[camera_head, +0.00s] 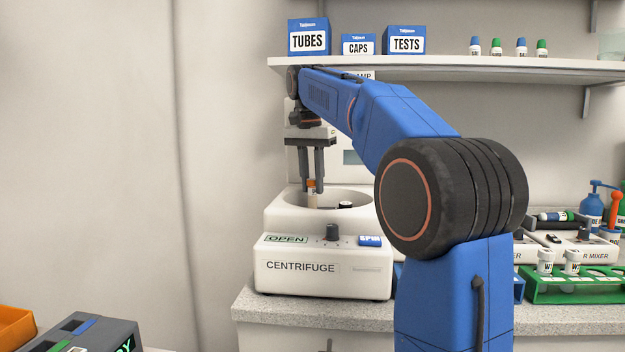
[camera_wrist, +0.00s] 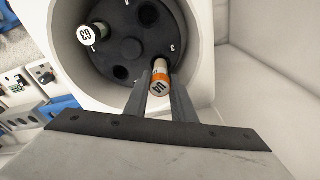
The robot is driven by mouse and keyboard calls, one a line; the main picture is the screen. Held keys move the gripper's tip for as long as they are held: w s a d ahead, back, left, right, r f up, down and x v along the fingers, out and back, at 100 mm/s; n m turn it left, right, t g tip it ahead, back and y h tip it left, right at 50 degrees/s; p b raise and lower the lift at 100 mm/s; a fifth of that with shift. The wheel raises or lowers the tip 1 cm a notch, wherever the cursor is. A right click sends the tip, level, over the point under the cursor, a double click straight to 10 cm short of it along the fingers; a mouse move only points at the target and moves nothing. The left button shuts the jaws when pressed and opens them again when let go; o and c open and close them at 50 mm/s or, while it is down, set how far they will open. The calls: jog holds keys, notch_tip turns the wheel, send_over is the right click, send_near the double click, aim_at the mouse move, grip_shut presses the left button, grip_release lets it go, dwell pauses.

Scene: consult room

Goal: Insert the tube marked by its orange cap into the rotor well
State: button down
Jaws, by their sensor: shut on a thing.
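The tube with the orange cap (camera_head: 311,187) is between the fingers of my gripper (camera_head: 312,188), at the left part of the centrifuge bowl. My gripper is shut on it. In the wrist view the orange-banded tube (camera_wrist: 160,78) shows a marked white top and sits between the fingertips (camera_wrist: 161,85) at the near edge of the dark rotor (camera_wrist: 125,45). The tube's lower end is hidden, so I cannot tell how deep it is in a well. The white centrifuge (camera_head: 322,265) is open.
A white-capped tube marked C9 (camera_wrist: 87,36) stands in another rotor well. Empty dark wells (camera_wrist: 123,73) show in the rotor. The pale bowl rim (camera_head: 283,211) surrounds it. A green rack (camera_head: 575,292) with tubes and a mixer (camera_head: 590,252) stand to the right. A shelf (camera_head: 450,68) is above.

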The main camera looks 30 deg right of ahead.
jog(key=shift+f, duration=0.3)
jog(key=shift+f, duration=0.7)
jog(key=shift+f, duration=0.3)
jog(key=shift+f, duration=0.35)
jog(key=shift+f, duration=0.1)
jog(key=c, duration=1.4)
grip_release()
jog(key=r, duration=0.8)
jog(key=a+r, duration=0.1)
jog(key=r, duration=0.3)
jog(key=shift+s+a, duration=0.1)
jog(key=shift+s, duration=0.3)
